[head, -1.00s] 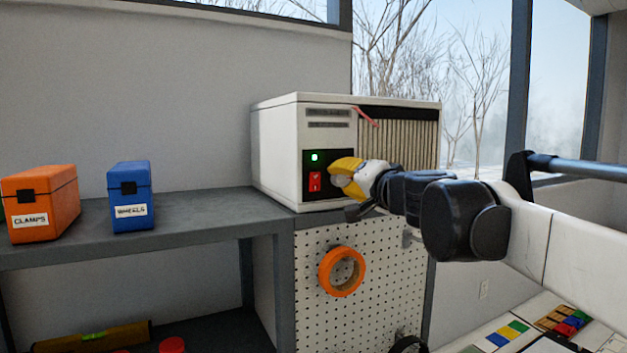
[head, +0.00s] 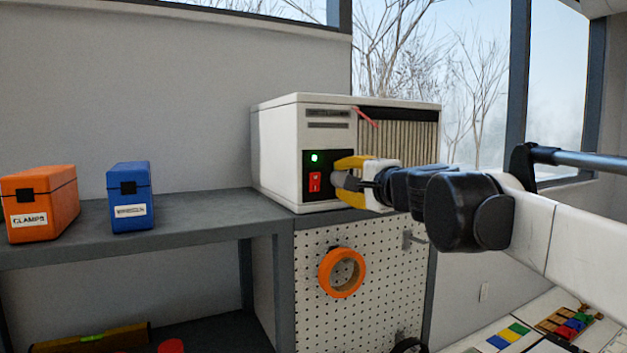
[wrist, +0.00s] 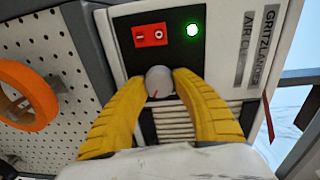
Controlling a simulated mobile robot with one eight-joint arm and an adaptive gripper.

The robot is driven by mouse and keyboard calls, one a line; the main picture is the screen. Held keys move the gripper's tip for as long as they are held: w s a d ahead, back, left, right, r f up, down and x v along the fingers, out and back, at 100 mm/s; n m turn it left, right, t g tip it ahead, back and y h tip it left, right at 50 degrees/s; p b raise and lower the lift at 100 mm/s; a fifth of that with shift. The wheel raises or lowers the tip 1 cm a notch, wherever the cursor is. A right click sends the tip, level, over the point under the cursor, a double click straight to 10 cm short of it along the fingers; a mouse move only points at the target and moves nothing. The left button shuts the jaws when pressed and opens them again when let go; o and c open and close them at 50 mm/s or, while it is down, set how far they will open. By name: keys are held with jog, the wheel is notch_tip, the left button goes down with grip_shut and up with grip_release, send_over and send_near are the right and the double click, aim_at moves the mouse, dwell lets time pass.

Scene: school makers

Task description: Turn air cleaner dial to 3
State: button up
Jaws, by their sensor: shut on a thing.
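The air cleaner (head: 277,150) is a white box with a pleated filter front, standing on the grey shelf. Its black panel carries a lit green light (head: 315,158) and a red switch (head: 315,182); both also show in the wrist view. The grey round dial (wrist: 159,80) sits between the yellow fingers of my gripper (wrist: 158,84), which is shut on it. A short red mark shows on the dial's face, toward the bottom left in the wrist view. I cannot read any numbers around the dial. In the head view my gripper (head: 346,181) covers most of the dial.
An orange CLAMPS box (head: 42,203) and a blue box (head: 130,196) stand on the shelf (head: 200,208) to the left. An orange tape roll (head: 328,273) hangs on the pegboard (head: 382,270) below. Coloured blocks (head: 510,335) lie at the lower right.

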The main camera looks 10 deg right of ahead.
jog(key=shift+r, duration=0.1)
jog(key=o, duration=0.9)
jog(key=shift+o, duration=0.2)
jog(key=v, duration=1.2)
jog(key=s+a+f+n+g+b, duration=0.3)
jog(key=f+b, duration=0.5)
jog(key=f, duration=0.7)
jog(key=s+a+f+n+g+b, duration=0.1)
jog(key=s+f+n+b, duration=0.45)
jog(key=f, duration=0.95)
jog(key=s+a+f+g+b, duration=0.2)
jog(key=f+b, duration=0.7)
jog(key=f, duration=0.6)
jog(key=s+d+f+n+g+h+b, duration=0.1)
jog(key=f+b, duration=0.4)
jog(key=f, duration=0.6)
jog(key=s+d+f+n+g+h+b, duration=0.1)
jog(key=s+d+f+n+h+b, duration=0.1)
jog(key=s+f+b, duration=0.4)
jog(key=s+d+f+n+g+h+b, duration=0.1)
jog(key=f+b, duration=0.4)
jog(key=f, duration=1.1)
jog(key=s+d+n+h, duration=0.1)
jog(key=s+d, duration=0.1)
jog(key=shift+s+d+f+h+b, duration=0.15)
jog(key=shift+s+d+h+b, duration=0.15)
jog(key=shift+s+d+b, duration=0.1)
